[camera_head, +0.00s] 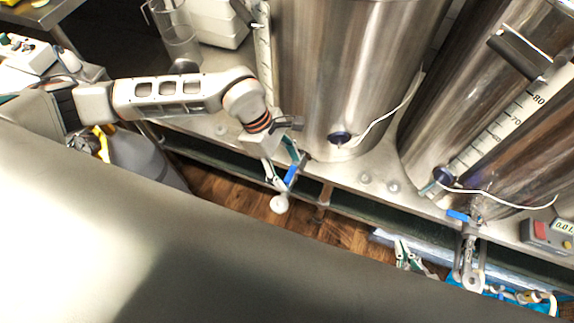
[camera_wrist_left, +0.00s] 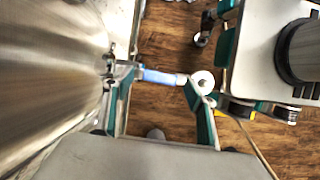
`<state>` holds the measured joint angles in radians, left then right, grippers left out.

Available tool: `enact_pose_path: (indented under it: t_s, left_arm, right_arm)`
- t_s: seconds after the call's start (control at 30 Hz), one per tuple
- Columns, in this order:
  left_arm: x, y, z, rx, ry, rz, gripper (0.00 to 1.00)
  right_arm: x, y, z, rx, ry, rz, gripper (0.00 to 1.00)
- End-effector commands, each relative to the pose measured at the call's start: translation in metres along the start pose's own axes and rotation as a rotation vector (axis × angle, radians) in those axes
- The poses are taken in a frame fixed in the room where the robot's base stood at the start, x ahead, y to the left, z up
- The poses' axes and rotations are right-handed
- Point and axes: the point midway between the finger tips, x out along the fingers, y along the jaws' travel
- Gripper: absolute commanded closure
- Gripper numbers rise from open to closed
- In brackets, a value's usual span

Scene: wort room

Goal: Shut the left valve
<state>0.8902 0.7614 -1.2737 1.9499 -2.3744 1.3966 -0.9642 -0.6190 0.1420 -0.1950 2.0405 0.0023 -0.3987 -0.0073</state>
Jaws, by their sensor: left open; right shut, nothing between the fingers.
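The left valve has a blue lever (camera_head: 291,176) at the foot of the middle steel tank; the lever points out from the tank toward the floor side. A white round piece (camera_head: 279,204) shows just beyond the lever's end. My left gripper (camera_head: 283,172) is open at the lever. In the left wrist view the blue lever (camera_wrist_left: 160,76) lies across the gap between the two teal fingers of my left gripper (camera_wrist_left: 162,92), and the white piece (camera_wrist_left: 203,80) is by the right finger. Contact cannot be told. My right gripper (camera_head: 403,248) is shut and empty, low at the right.
The middle tank (camera_head: 345,70) stands close behind the left valve. The right tank's valve has a blue lever (camera_head: 458,216) lying sideways. Wood floor (camera_head: 230,193) shows below the steel bench edge.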

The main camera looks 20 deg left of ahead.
Motion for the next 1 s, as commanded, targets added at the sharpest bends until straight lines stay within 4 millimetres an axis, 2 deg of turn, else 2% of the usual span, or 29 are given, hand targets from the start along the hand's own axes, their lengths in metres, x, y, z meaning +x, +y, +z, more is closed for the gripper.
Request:
enact_pose_path:
  t_s: [0.2, 0.27, 0.4, 0.43, 0.77, 1.0]
  left_arm:
    - [0.000, 0.000, 0.000, 0.000, 0.000, 0.001, 0.43]
    - [0.000, 0.000, 0.000, 0.000, 0.000, 0.000, 0.56]
    - [0.000, 0.000, 0.000, 0.000, 0.000, 0.000, 0.92]
    - [0.000, 0.000, 0.000, 0.000, -0.001, 0.000, 0.99]
    - [-0.001, 0.001, -0.003, 0.049, 0.000, -0.020, 0.99]
    - [-0.004, 0.005, -0.011, 0.185, 0.000, -0.076, 0.99]
  right_arm:
    - [0.001, 0.002, -0.002, -0.001, 0.003, 0.004, 1.00]
    - [0.001, 0.002, 0.000, -0.001, 0.000, 0.003, 1.00]
    - [0.000, 0.000, 0.003, 0.000, -0.005, 0.001, 1.00]
    - [0.000, 0.000, 0.003, 0.000, -0.006, 0.000, 1.00]
    - [-0.001, -0.002, 0.006, 0.001, -0.010, -0.002, 1.00]
    - [0.000, -0.003, 0.010, 0.001, -0.015, -0.004, 1.00]
